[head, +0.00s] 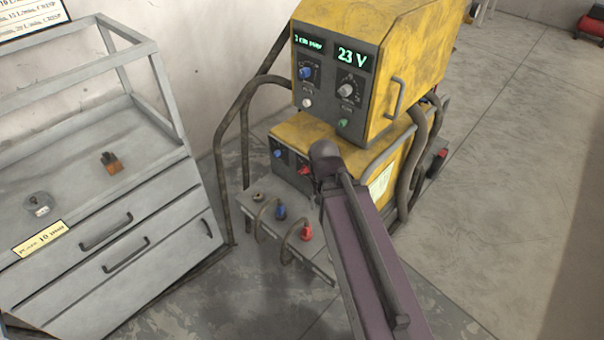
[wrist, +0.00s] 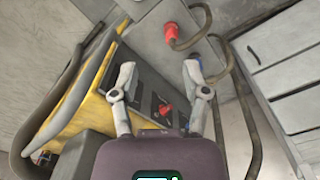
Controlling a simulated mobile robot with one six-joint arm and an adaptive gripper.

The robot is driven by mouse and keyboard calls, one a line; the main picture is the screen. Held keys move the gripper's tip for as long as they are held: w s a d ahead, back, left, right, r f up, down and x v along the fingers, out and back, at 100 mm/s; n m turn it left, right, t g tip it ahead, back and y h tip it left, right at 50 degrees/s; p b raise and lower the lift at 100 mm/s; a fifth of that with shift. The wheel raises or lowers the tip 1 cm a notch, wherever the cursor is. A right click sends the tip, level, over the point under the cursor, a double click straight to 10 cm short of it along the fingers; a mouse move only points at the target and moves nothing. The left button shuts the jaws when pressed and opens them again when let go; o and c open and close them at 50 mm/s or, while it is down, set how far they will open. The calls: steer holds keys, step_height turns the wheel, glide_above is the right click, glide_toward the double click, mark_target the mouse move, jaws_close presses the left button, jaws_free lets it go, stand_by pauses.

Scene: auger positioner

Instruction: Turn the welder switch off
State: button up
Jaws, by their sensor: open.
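The welder is a yellow two-part machine with a lit upper box (head: 400,50) reading "23 V" and a lower yellow unit (head: 385,165). A red control (head: 304,169), possibly the switch, is on the lower unit's dark front panel, partly beside my arm. In the wrist view this red control (wrist: 165,110) lies between the fingers, nearer the palm than the fingertips. My gripper (wrist: 160,72) is open and empty, with its fingers over the panel area. Contact with the panel cannot be told. In the head view my arm hides the fingers.
A blue knob (head: 278,154) sits left of the red control. Blue (head: 281,212) and red (head: 306,233) cable plugs stand low in front. Thick hoses (head: 412,160) run down the welder's right side. A grey drawer cabinet (head: 110,225) stands left. Open floor (head: 490,200) lies right.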

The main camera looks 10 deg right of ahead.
steer(key=w+f+m+h+b, duration=0.5)
steer(key=w+f+b, duration=0.2)
steer(key=f+b, duration=0.25)
steer(key=m+t+h+b, duration=0.6)
steer(key=m+h+b, duration=0.6)
steer(key=m+b, duration=1)
glide_toward(301, 172)
steer(key=s+a+n+b, duration=0.2)
steer(key=a+n+b, duration=0.2)
steer(key=shift+w+d+r, duration=0.1)
steer(key=shift+w+r, duration=0.05)
steer(key=shift+r, duration=0.05)
steer(key=shift+d, duration=0.1)
steer(key=shift+n, duration=0.3)
steer(key=x, duration=1.3)
steer(key=shift+w+d+f, duration=0.2)
steer(key=shift+w+d, duration=0.05)
steer(key=shift+d, duration=0.05)
steer(key=shift+c, duration=0.2)
